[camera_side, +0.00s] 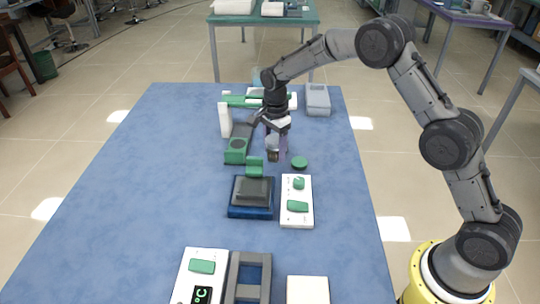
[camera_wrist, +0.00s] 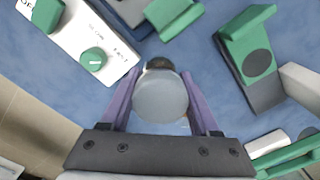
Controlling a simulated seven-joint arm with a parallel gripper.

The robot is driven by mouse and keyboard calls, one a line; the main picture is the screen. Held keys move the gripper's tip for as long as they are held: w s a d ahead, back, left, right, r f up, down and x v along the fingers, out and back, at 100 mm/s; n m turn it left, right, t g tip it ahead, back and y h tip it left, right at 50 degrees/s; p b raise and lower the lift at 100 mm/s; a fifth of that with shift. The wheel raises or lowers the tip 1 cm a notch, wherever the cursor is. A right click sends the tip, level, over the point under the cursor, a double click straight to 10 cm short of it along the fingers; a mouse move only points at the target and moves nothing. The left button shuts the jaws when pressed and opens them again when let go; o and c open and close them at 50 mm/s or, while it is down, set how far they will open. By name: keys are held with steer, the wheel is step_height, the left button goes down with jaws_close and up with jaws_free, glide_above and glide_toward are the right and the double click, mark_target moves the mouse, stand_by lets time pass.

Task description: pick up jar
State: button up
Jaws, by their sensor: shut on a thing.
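The jar (camera_wrist: 160,98) is pale grey and rounded, with a small dark brownish part at its far end in the wrist view. It sits between the two purple fingers of my gripper (camera_wrist: 158,92). In the side view, my gripper (camera_side: 277,148) points down over the blue table, shut on the jar (camera_side: 271,143), which is small and partly hidden there. I cannot tell whether the jar touches the table.
A green and dark grey device (camera_side: 236,150) with a white post stands close left. A dark device on a blue base (camera_side: 251,195) and a white panel with green knobs (camera_side: 297,211) lie nearer. A grey tray (camera_side: 317,100) is at the back right. The table's left side is clear.

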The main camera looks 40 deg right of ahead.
steer(key=s+r, duration=0.8)
steer(key=s, duration=0.4)
steer(key=w+a+f, duration=0.1)
steer(key=w+a, duration=0.7)
steer(key=a, duration=0.4)
steer(key=shift+s+d+f, duration=0.1)
steer(key=shift+f, duration=2.55)
steer(key=shift+f, duration=0.35)
steer(key=shift+f, duration=0.35)
steer(key=shift+f, duration=0.35)
